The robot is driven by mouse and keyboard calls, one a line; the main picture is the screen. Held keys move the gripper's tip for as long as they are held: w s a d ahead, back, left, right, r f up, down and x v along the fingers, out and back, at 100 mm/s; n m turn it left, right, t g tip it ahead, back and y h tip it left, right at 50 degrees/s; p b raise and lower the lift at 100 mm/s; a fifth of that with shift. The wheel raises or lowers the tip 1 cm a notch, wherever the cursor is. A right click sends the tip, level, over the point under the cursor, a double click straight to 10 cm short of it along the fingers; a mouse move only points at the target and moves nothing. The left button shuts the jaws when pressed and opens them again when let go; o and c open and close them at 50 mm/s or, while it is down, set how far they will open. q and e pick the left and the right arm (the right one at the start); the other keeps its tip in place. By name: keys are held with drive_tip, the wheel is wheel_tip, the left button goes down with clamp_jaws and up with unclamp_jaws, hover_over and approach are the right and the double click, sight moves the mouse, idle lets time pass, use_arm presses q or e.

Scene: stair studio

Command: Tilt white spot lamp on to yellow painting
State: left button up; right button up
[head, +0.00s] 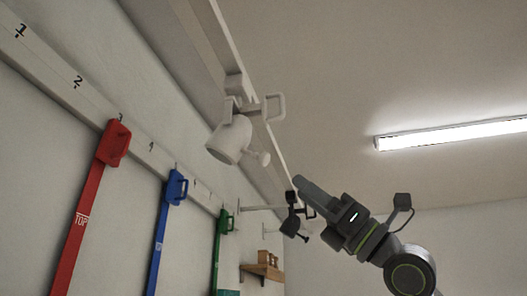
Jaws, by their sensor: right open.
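The white spot lamp (230,142) hangs from a ceiling rail in the upper middle of the head view. It has a white loop handle (274,107) at its right and a small knob (262,159) on its head. Its head points down and to the left. My right gripper (300,183) is open and reaches in from the lower right, below and to the right of the white lamp. It looks apart from the lamp, with nothing seen between its fingers. My left gripper is out of view. No yellow painting shows.
A black spot lamp (291,225) hangs farther along, close to my right gripper in the picture. A lit tube (450,133) is on the ceiling. A wooden shelf (262,271) is low on the wall.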

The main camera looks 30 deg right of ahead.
sight(266, 161)
drive_tip(key=p+x, duration=0.7)
drive_tip(key=x, duration=0.3)
drive_tip(key=shift+s+d, duration=0.1)
drive_tip(key=shift+p+x, duration=0.5)
drive_tip(key=shift+x, duration=0.35)
drive_tip(key=shift+f, duration=0.1)
clamp_jaws()
